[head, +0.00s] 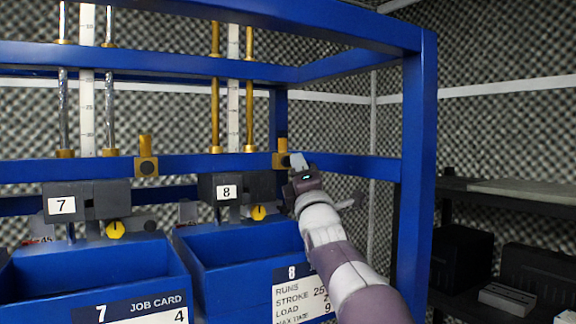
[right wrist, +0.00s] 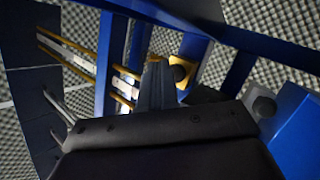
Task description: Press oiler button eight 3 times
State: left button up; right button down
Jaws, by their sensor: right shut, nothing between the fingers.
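The station 8 oiler is a brass-yellow block (head: 281,159) with a short upright cylinder, fixed to the blue crossbar right of the 8 label (head: 227,192). Its round dark button (right wrist: 180,73) faces out and shows in the right wrist view. My right gripper (head: 298,160) is shut and empty, its fingertips just right of the oiler in the head view and covering part of it. In the right wrist view the fingers (right wrist: 156,86) reach up beside the block, left of the button. I cannot tell whether they touch it. My left gripper is not in view.
A matching oiler (head: 147,167) sits at station 7, left. Blue bins (head: 222,250) stand below, with yellow knobs (head: 259,213) under the black units. A blue frame post (head: 417,170) rises right of my arm. Dark shelves (head: 510,195) are far right.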

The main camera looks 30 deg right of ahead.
jog(key=s+b, duration=0.3)
jog(key=s, duration=0.2)
jog(key=shift+d+b, duration=0.2)
jog(key=shift+b, duration=0.2)
jog(key=shift+w, duration=0.1)
dwell(2.2)
